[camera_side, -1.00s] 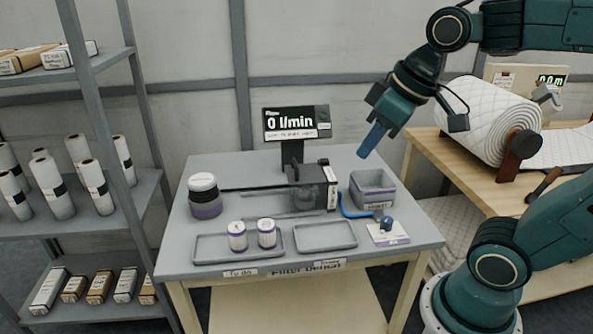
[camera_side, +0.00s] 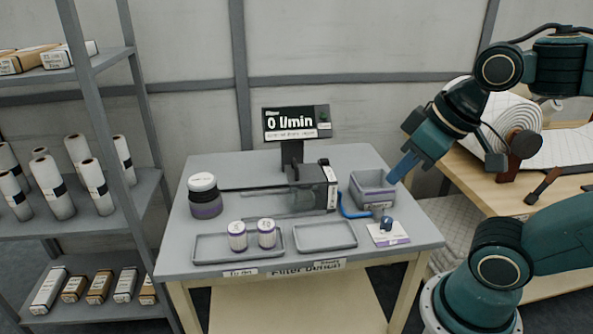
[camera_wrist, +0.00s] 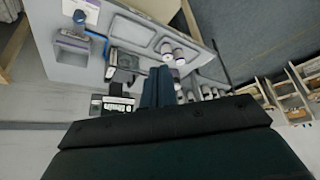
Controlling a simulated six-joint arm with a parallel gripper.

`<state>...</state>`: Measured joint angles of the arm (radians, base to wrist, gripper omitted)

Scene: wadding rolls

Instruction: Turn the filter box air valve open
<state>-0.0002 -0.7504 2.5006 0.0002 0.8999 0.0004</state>
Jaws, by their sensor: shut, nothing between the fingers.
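The air valve (camera_side: 387,225) is a small blue knob on a white labelled plate near the front right corner of the grey bench; it also shows in the wrist view (camera_wrist: 82,16). A blue hose (camera_side: 350,211) runs from it to the dark filter box (camera_side: 318,188). The display (camera_side: 296,122) behind the box reads 0 l/min. My gripper (camera_side: 393,179) is shut and empty, with blue fingers pointing down and left. In the side view it appears by the right edge of the grey bin, above and behind the valve and apart from it.
The grey bin (camera_side: 371,189) stands behind the valve. A stacked jar (camera_side: 205,196) is at left. A wooden table with a large quilted roll (camera_side: 490,118) is at right.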

